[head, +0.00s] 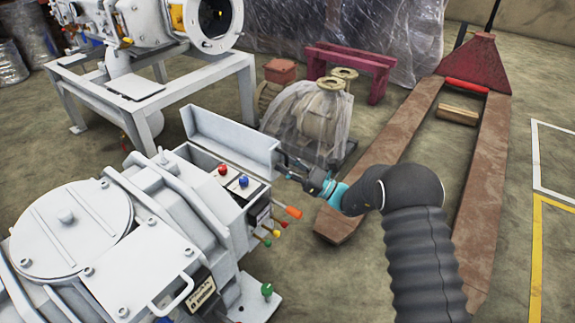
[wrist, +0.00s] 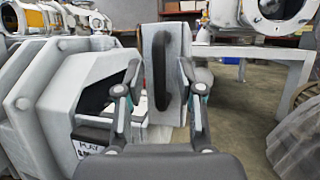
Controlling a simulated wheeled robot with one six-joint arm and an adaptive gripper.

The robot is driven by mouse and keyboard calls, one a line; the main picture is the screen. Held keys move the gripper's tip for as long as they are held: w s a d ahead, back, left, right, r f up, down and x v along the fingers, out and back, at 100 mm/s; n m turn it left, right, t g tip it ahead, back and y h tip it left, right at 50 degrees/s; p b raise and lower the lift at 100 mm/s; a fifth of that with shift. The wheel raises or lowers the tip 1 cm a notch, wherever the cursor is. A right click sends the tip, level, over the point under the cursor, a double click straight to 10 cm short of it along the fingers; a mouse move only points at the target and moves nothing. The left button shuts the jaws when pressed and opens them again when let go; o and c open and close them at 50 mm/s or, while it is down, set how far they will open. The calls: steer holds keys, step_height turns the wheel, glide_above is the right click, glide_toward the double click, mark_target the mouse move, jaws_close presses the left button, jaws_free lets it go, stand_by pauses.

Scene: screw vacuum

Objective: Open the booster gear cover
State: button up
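The booster gear cover (head: 235,140) is a pale grey, box-like panel on the near machine. It stands raised on edge at the machine's far side, with a bay holding red and blue knobs (head: 243,181) exposed beside it. In the wrist view the cover (wrist: 151,40) is upright, with a dark vertical handle (wrist: 166,70) on it. A dark opening (wrist: 97,95) shows in the housing to its left. My gripper (head: 287,170) is at the cover's right end. Its fingers (wrist: 160,82) are spread on either side of the cover and handle; contact is not clear.
A white frame table (head: 150,95) stands behind. A plastic-wrapped pump (head: 312,118) and a rusty pallet jack (head: 400,140) are close to my arm. Floor is clear at right.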

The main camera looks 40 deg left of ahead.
steer(key=v, duration=1.2)
steer(key=s+d+r+n+g+h+p, duration=0.1)
steer(key=s+d+r+n+h, duration=0.35)
steer(key=d+r, duration=0.35)
steer(key=s+d+r+n+h+p, duration=0.2)
steer(key=s+d+r+n+h, duration=0.3)
steer(key=r, duration=0.5)
steer(key=s+d+r+n+t+h+p, duration=0.1)
steer(key=s+d+t+h, duration=0.3)
steer(key=d, duration=0.7)
steer(key=s+d+r+n+t+h+p, duration=0.1)
steer(key=s+d+r+t+h, duration=0.3)
steer(key=d, duration=0.7)
steer(key=s+d+r+n+t+h+p, duration=0.1)
steer(key=s+d+r+n+t+h, duration=0.2)
steer(key=d, duration=0.9)
steer(key=s+t+h, duration=0.1)
steer(key=s, duration=0.2)
steer(key=shift+s, duration=0.3)
steer(key=shift+a+n, duration=0.1)
steer(key=shift+n, duration=0.15)
